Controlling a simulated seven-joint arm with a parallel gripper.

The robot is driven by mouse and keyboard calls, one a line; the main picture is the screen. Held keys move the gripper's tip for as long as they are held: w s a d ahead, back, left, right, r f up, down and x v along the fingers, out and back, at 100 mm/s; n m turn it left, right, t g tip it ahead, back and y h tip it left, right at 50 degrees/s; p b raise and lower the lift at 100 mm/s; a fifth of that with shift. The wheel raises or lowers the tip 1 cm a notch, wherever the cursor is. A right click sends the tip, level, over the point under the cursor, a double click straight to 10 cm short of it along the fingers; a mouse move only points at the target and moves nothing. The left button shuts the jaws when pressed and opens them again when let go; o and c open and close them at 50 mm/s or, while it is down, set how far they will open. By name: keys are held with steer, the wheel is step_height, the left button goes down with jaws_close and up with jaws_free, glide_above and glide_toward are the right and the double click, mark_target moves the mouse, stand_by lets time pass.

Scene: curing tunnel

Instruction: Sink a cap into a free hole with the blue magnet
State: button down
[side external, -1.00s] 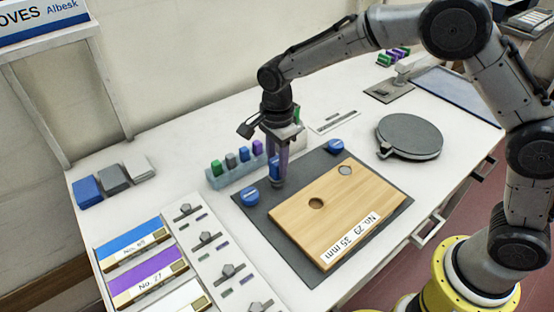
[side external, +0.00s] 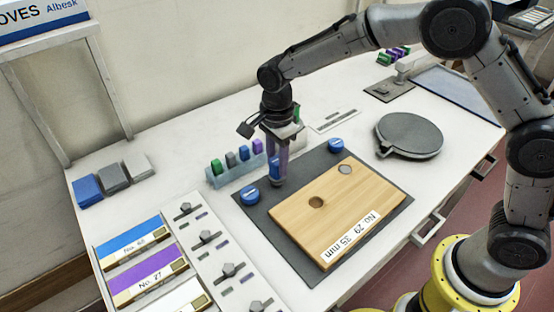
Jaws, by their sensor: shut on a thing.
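My gripper (side external: 277,178) points down over the dark mat (side external: 262,211), left of the wooden board, shut on the blue magnet (side external: 274,166). The magnet's lower end is close to the mat; I cannot tell if it touches anything or carries a cap. One blue cap (side external: 249,196) lies on the mat just left of my gripper. Another blue cap (side external: 336,145) lies at the mat's far edge.
A round grey lid (side external: 409,136) sits to the right. A panel with several sliders (side external: 228,271) and coloured boxes (side external: 133,242) lie at the front left.

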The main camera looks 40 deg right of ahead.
steer(key=shift+f, duration=0.35)
stand_by(0.5)
steer(key=shift+r, duration=0.1)
steer(key=shift+r, duration=0.6)
steer(key=shift+r, duration=0.7)
steer(key=shift+r, duration=0.35)
steer(key=shift+r, duration=0.8)
